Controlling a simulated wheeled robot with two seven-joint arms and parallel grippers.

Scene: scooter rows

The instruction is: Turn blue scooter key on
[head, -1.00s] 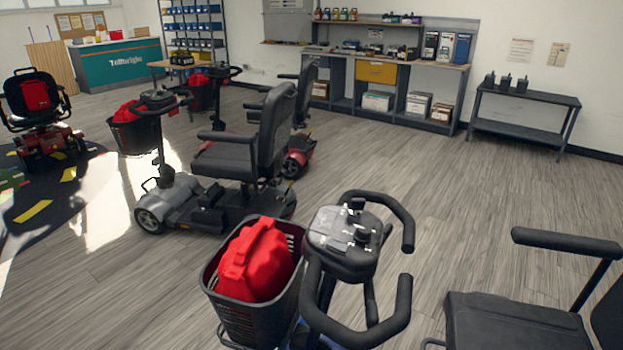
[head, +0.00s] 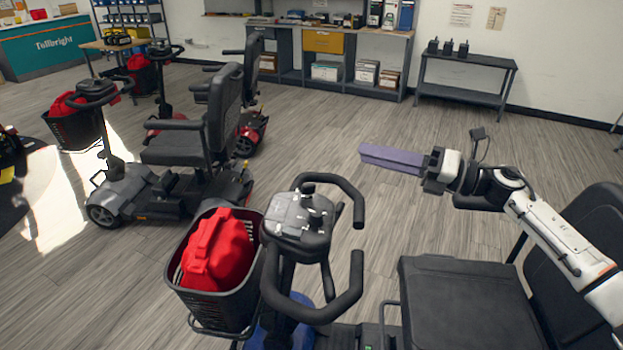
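The nearest scooter, with blue bodywork (head: 268,322) showing low beneath its basket, stands at the bottom centre. Its dark control console (head: 298,222) has a pale, marked top face with black knobs and sits between the looped handlebars (head: 341,300). I cannot make out a key on it. My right gripper (head: 364,155) is in the air to the right of and beyond the console, above the floor, its long purple fingers pointing left. The fingers look like one bar from this side, so any gap is hidden. They touch nothing visible. My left gripper is out of view.
A black basket (head: 188,308) with a red bag (head: 218,256) sits left of the console. The black seat (head: 462,300) is at the lower right, under my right arm. Other scooters (head: 176,150) stand at left. Open floor lies beyond the handlebars.

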